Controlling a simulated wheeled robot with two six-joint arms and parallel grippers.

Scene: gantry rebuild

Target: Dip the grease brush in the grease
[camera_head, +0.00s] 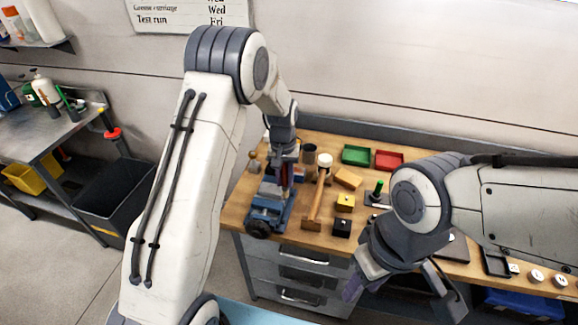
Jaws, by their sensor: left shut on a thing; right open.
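My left gripper (284,178) is over the left part of the wooden workbench, close above and behind a blue vise (266,213). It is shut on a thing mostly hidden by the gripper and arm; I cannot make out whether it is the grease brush. A small dark grey cup (309,154) stands just right of this gripper; its contents are too small to tell, so I cannot say whether it holds the grease. My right gripper (398,296) is open in front of the bench, its fingers spread wide and nothing visible between them.
A mallet (316,200) lies right of the vise. Green (356,154) and red (389,160) trays stand at the back. Yellow (345,202) and black (341,227) blocks lie mid-bench (325,245). A metal side table (38,131) and black bin (115,192) are at the left.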

